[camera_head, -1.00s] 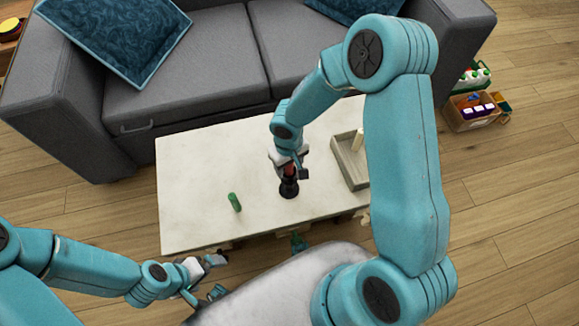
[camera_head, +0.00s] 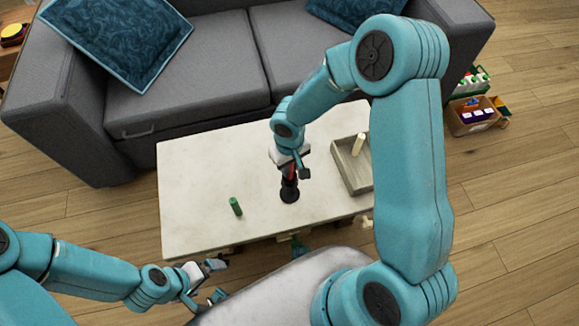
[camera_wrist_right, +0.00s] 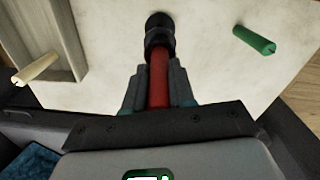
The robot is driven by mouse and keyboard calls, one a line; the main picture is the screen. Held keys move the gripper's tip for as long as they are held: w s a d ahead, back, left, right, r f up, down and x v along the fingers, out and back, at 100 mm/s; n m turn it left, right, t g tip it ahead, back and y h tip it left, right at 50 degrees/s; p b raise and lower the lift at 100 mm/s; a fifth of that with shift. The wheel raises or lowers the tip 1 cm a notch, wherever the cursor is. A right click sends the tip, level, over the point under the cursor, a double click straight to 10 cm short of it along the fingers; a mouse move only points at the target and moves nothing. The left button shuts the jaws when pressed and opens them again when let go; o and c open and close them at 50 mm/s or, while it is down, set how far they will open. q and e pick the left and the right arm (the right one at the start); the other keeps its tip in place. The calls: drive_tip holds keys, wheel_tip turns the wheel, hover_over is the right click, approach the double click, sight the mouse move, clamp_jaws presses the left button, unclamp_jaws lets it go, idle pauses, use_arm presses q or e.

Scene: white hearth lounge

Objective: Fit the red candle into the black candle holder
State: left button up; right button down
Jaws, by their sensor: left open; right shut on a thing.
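The black candle holder (camera_head: 289,191) stands upright on the white table, and its dark top also shows in the right wrist view (camera_wrist_right: 159,27). My right gripper (camera_head: 291,165) is shut on the red candle (camera_wrist_right: 159,78), right above the holder. In the right wrist view the candle's far end meets the holder's dark top; I cannot tell how deep it sits. In the head view the candle is mostly hidden by the gripper. My left gripper (camera_head: 218,281) is open and empty, in front of the table's near left edge.
A green candle (camera_head: 235,206) stands on the table (camera_head: 200,165) left of the holder. A grey tray (camera_head: 347,173) with a cream candle (camera_head: 358,144) is at the right, close to my right arm. A grey sofa (camera_head: 190,95) stands behind.

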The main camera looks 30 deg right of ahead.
wheel_tip(320, 180, up, 18)
drive_tip(key=p, duration=0.3)
drive_tip(key=shift+f, duration=0.25)
drive_tip(key=shift+f, duration=0.15)
wheel_tip(320, 180, down, 16)
drive_tip(key=b, duration=0.3)
wheel_tip(320, 180, down, 3)
drive_tip(key=shift+f+b, duration=0.2)
drive_tip(key=shift+b, duration=0.55)
drive_tip(key=shift+f, duration=0.15)
